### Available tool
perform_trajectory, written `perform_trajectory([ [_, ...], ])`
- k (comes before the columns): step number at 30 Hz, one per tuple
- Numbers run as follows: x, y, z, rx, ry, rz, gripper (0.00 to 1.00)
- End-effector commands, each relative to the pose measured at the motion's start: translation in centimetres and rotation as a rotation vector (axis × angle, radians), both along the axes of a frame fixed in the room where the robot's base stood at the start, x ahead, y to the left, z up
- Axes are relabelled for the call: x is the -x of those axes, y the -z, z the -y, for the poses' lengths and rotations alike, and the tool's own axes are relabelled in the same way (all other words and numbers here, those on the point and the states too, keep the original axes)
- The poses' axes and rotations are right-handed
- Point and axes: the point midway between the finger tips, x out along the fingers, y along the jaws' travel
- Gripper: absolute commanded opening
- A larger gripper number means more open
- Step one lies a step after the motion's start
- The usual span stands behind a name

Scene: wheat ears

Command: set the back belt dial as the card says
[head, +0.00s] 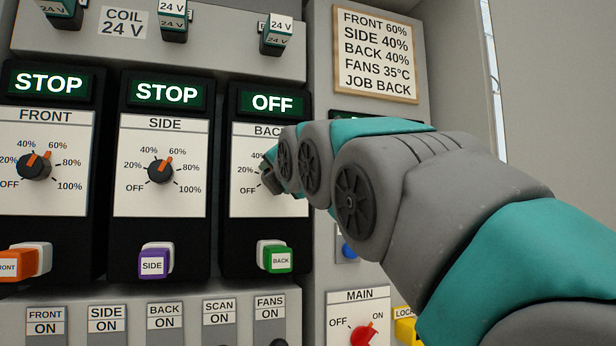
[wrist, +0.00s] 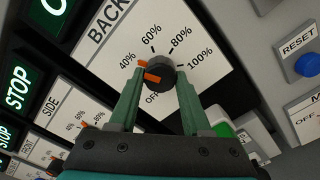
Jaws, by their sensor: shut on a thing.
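The back belt dial is a dark knob with an orange pointer (wrist: 158,70) on the white BACK plate (wrist: 108,55). My gripper (wrist: 160,74) is shut on it, one green finger on each side. The pointer lies toward the left, on the OFF to 40% side; its exact mark is partly covered by a finger. In the head view my gripper (head: 272,176) and wrist cover much of the BACK plate (head: 248,205). The display above it (head: 272,103) reads OFF. The card (head: 375,55) reads FRONT 60%, SIDE 40%, BACK 40%, FANS 35°C, JOB BACK.
The side dial (head: 160,171) and front dial (head: 34,166) are to the left, both displays reading STOP. A red MAIN switch (head: 364,334) and a blue reset button (wrist: 308,64) are to the right.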

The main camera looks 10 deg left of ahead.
Motion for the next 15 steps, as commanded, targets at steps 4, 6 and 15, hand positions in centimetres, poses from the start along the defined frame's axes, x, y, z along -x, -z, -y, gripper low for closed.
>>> perform_trajectory([
  [4, -0.01, 0.14, -0.07, 0.001, 0.0, -0.002, 0.0],
  [6, -0.01, 0.14, -0.07, 0.001, 0.0, -0.002, 0.0],
  [15, -0.01, 0.09, -0.04, 0.0, -0.001, -0.002, 0.74],
])
